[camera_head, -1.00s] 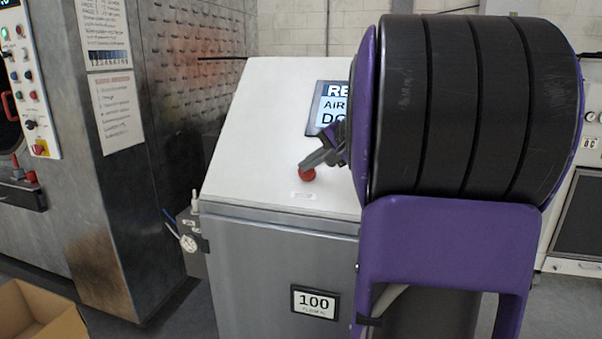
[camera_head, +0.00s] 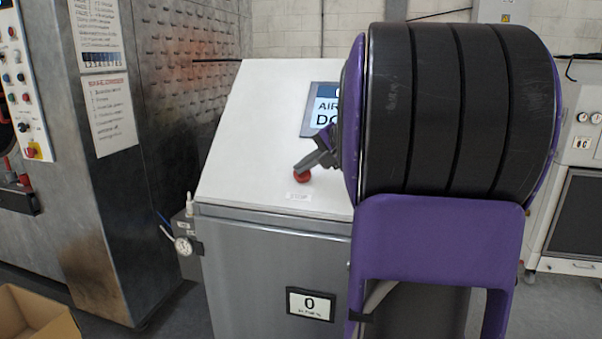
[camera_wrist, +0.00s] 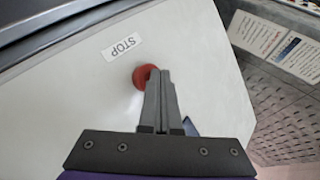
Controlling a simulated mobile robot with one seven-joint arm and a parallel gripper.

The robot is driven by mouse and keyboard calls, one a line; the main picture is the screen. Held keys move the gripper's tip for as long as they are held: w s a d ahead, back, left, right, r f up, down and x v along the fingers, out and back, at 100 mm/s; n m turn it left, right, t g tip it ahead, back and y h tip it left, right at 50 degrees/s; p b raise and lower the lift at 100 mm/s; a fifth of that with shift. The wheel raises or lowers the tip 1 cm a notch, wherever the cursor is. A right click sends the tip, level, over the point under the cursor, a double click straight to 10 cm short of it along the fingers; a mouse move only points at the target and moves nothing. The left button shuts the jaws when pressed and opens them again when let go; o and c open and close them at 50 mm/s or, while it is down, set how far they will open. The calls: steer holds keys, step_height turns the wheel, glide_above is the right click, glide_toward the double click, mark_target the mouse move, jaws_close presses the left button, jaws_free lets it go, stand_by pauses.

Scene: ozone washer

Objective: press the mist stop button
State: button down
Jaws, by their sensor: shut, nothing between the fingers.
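The red mist stop button (camera_head: 303,177) sits on the sloped white panel (camera_head: 250,130) of the grey machine, above a small label. In the wrist view the red button (camera_wrist: 143,76) shows beside a label reading STOP (camera_wrist: 121,46). My gripper (camera_head: 299,168) is shut and empty, its tips at the button. In the wrist view my gripper's tips (camera_wrist: 160,73) overlap the button's right side and hide part of it. I cannot tell how far the button is pushed in.
A screen (camera_head: 322,110) above the button is partly hidden by my arm. A display on the machine's front (camera_head: 311,304) reads 0. A large metal cabinet (camera_head: 110,190) stands left, with an open cardboard box (camera_head: 35,315) at bottom left.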

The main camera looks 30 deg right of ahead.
stand_by(0.5)
steer(key=shift+s+a+r, duration=0.4)
steer(key=shift+a+r, duration=0.05)
steer(key=shift+r, duration=0.1)
steer(key=s+a+r+p, duration=0.1)
steer(key=s+a+r, duration=0.1)
steer(key=r, duration=0.1)
steer(key=shift+s+a+r+p, duration=0.15)
steer(key=shift+a+r+p, duration=0.15)
steer(key=shift+p, duration=0.05)
steer(key=shift+f, duration=0.1)
stand_by(0.7)
steer(key=shift+w+d+f+p, duration=0.5)
steer(key=shift+d+f+p, duration=0.05)
steer(key=shift+d, duration=0.15)
